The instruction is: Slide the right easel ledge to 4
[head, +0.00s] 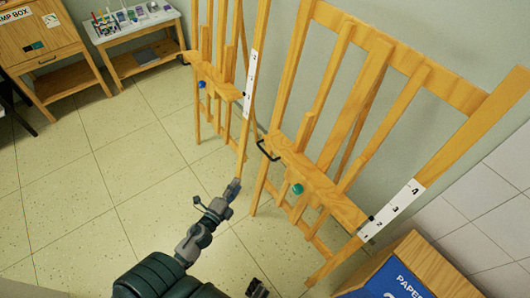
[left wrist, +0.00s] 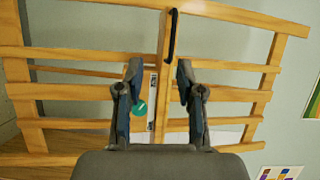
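The right easel (head: 350,85) is wooden, with a ledge (head: 325,190), a black handle (head: 267,150) at the ledge's left end and a green knob (head: 297,189) below it. A white scale (head: 392,210) marked 1 to 4 runs up its right leg. A small dark mark on the ledge's right end sits low on the scale, near 1 to 2. In the left wrist view the ledge (left wrist: 165,55), handle (left wrist: 172,35) and green knob (left wrist: 140,108) show turned sideways. My left gripper (left wrist: 158,72) is open and empty, apart from the handle. A dark tip, apparently my right gripper (head: 257,288), shows at the bottom edge.
A second easel (head: 215,75) with a blue knob (head: 201,85) and a scale stands to the left. A box labelled PAPER (head: 395,280) is at the lower right. A wooden cabinet (head: 40,45) and side table (head: 130,30) stand at the back left. The tiled floor (head: 110,160) is clear.

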